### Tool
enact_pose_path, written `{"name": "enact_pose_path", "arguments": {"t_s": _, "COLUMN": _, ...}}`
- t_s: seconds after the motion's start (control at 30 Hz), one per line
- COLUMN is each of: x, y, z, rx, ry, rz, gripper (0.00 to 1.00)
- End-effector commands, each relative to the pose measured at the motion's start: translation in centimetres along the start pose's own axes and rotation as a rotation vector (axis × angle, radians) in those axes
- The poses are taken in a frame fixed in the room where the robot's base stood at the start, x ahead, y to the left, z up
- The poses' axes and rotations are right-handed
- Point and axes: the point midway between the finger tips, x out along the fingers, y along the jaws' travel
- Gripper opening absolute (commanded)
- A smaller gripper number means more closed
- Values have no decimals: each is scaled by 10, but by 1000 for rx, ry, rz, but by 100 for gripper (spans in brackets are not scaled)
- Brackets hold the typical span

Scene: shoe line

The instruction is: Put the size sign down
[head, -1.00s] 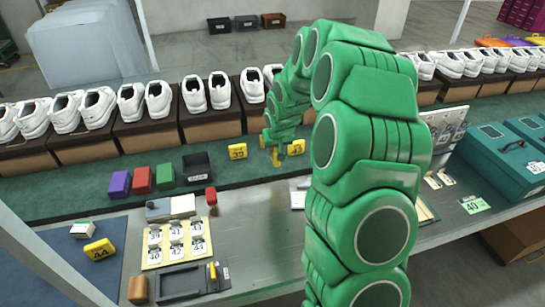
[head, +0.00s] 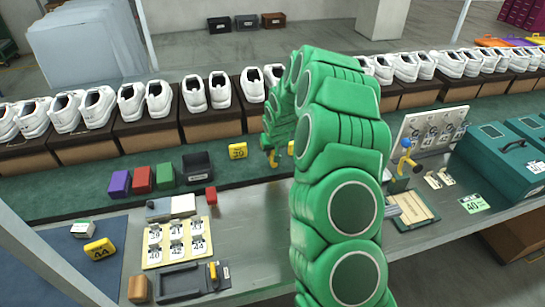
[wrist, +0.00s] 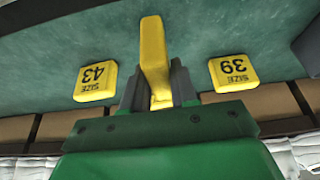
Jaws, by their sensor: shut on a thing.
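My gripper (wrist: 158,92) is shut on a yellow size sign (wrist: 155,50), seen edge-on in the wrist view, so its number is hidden. In the head view the held sign (head: 272,158) shows low at the green bench strip (head: 105,205), in front of the shoe row. I cannot tell whether it touches the strip. The yellow size 39 sign (wrist: 234,72) stands on one side, and also shows in the head view (head: 238,151). The size 43 sign (wrist: 95,82) is on the other side; my arm mostly hides it in the head view.
White shoes on brown boxes (head: 218,122) line the back. A black bin (head: 198,168) and purple, red and green blocks sit left on the strip. A size 44 sign (head: 99,249) lies front left. A teal case (head: 505,160) stands at the right.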

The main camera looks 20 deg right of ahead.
Motion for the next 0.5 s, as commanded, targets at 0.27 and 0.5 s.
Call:
{"name": "enact_pose_path", "arguments": {"t_s": 0.27, "x": 26, "y": 0, "z": 12, "rx": 0, "ry": -2, "rz": 0, "gripper": 0}}
{"name": "enact_pose_path", "arguments": {"t_s": 0.5, "x": 26, "y": 0, "z": 12, "rx": 0, "ry": -1, "rz": 0, "gripper": 0}}
